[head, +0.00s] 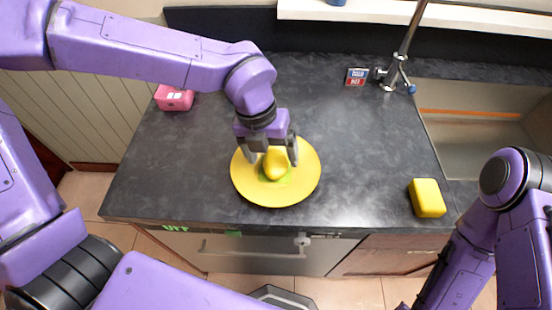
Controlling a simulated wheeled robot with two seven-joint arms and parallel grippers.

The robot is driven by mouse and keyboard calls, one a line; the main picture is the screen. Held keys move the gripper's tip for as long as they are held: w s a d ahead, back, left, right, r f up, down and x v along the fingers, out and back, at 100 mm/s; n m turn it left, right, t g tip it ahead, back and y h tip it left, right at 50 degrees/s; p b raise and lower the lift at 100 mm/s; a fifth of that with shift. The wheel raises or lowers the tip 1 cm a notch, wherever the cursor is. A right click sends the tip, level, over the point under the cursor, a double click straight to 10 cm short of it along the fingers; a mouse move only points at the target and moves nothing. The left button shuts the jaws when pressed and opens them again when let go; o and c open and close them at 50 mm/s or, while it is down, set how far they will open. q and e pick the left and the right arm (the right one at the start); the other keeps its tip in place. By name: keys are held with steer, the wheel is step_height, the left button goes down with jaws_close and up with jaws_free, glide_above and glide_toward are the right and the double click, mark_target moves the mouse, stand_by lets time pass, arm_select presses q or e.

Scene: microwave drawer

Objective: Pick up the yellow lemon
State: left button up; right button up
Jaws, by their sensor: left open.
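The yellow lemon (275,163) sits near the middle of a round yellow plate (290,192) on the dark countertop. A small green patch shows under the lemon on the plate. My left gripper (273,160) reaches down from above, open, with one finger on each side of the lemon. I cannot tell whether the fingers touch it. The lemon's top edge is partly hidden by the gripper. My right arm shows at the lower right, but its gripper is not in view.
A yellow sponge-like block (427,198) lies at the counter's right front. A pink item (174,98) is at the left back. A small blue and red box (357,77) stands near the faucet (397,72). The sink (480,135) is at right. The counter between plate and block is clear.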

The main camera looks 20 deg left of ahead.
arm_select(q)
steer(key=shift+x, duration=0.75)
steer(key=shift+s+d+f, duration=0.1)
steer(key=shift+f, duration=0.15)
steer(key=c, duration=1.2)
